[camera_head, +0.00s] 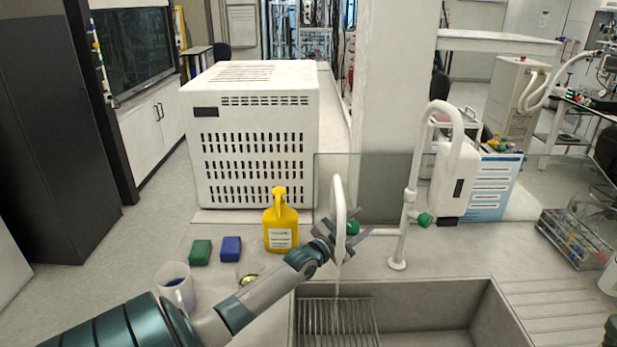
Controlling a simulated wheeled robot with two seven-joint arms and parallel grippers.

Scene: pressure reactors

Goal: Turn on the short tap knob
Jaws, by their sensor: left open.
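The short tap (338,195) is a white curved spout at the back edge of the sink. Its green knob (352,228) faces right, beside the spout. My left gripper (350,237) reaches in from the lower left and is open, its fingers close around or just in front of the knob. I cannot tell whether they touch it. A thin pale streak (337,290), which looks like water, runs down below the tap into the sink (440,287). My right gripper is not in view.
A tall white tap (411,185) with its own green knob (425,220) stands to the right. A clear panel (385,185) is behind.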

